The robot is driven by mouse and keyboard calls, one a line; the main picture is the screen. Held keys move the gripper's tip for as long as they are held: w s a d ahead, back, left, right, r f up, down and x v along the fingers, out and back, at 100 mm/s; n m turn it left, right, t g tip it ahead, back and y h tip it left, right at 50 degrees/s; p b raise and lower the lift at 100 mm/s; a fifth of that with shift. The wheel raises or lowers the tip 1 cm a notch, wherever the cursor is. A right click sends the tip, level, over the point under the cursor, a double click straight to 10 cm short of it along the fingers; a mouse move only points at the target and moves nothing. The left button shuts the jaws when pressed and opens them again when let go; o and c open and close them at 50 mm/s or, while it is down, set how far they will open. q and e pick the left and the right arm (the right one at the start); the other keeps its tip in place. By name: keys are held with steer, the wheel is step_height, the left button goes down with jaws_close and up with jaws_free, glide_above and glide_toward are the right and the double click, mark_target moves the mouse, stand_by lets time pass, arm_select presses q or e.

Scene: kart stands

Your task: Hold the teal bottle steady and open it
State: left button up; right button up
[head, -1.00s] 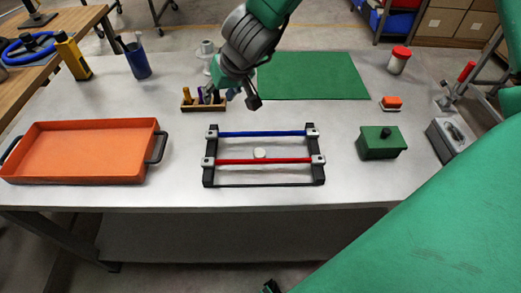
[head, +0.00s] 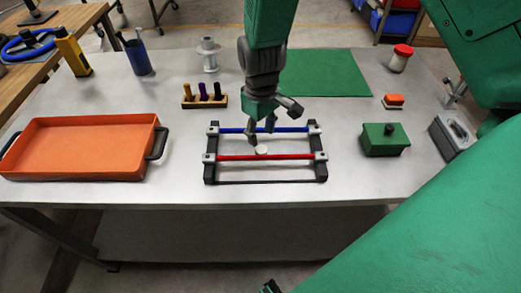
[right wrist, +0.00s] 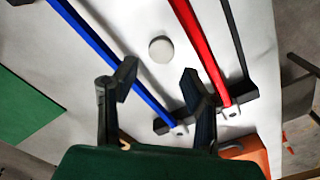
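I see no teal bottle in either view. A small white round piece (head: 262,150) lies between the blue bar (head: 230,130) and the red bar (head: 225,157) of a black frame (head: 211,170). It also shows in the right wrist view (right wrist: 161,49), apart from my fingers. My right gripper (head: 268,128) hangs over the frame near the blue bar, partly hiding that bar. In the right wrist view my right gripper (right wrist: 160,85) has its fingers spread with nothing between them. My left gripper is not in view.
An orange tray (head: 85,177) stands at left. A peg block (head: 204,102), white spool (head: 208,55), green mat (head: 325,80) and red-lidded jar (head: 400,58) are farther back. A green box (head: 384,147) and orange block (head: 393,101) are at right. The table front is clear.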

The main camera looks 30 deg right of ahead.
mark_target(260, 149)
steer(key=shift+a+f, duration=0.2)
steer(key=shift+f, duration=0.3)
steer(key=f, duration=0.4)
steer(key=shift+d+f, duration=0.35)
steer(key=shift+f, duration=0.05)
steer(key=shift+a, duration=0.3)
steer(key=c, duration=0.5)
